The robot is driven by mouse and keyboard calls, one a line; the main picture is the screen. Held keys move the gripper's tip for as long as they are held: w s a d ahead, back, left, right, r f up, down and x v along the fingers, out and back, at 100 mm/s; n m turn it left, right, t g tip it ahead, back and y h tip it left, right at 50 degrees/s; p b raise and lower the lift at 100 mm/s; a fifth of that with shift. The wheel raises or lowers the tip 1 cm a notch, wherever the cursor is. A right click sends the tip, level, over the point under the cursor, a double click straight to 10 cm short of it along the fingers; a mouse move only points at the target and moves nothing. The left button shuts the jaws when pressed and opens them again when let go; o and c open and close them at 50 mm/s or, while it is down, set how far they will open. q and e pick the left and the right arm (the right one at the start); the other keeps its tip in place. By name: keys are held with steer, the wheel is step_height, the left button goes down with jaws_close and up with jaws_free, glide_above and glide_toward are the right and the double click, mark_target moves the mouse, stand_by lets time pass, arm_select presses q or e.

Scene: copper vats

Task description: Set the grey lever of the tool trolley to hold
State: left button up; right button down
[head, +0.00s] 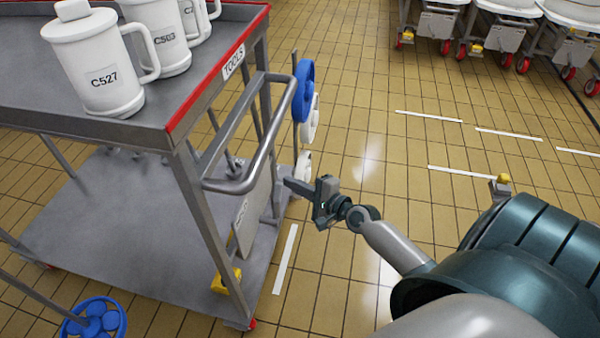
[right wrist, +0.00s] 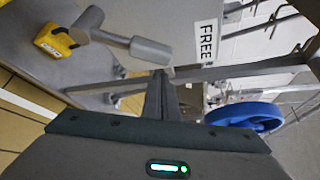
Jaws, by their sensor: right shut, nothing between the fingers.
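The tool trolley (head: 177,130) stands at the left with a red-edged top and a "TOOLS" label. A grey plate (head: 252,215) hangs below its handle, with a label too small to read in the head view. In the right wrist view, the grey lever (right wrist: 148,51) shows as a bar with a thick cylindrical grip, its end toward a "FREE" label (right wrist: 207,42). No "hold" label is readable. My right gripper (head: 288,184) is shut and empty beside the plate. Its fingertips (right wrist: 160,78) are close to the grip's end; I cannot tell whether they touch. My left gripper is not in view.
White jugs (head: 100,72) stand on the trolley top. A bent tube handle (head: 262,165) juts out above the plate. Blue and white wheels (head: 304,90) hang behind it. A yellow block (head: 228,280) sits low on the trolley.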

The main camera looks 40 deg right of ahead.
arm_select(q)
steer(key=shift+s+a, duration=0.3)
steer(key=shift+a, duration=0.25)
arm_select(e)
steer(key=shift+s+a+r, duration=0.35)
steer(key=shift+a, duration=0.3)
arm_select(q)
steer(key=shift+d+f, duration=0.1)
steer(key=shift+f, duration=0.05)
arm_select(e)
steer(key=shift+s+a, duration=0.1)
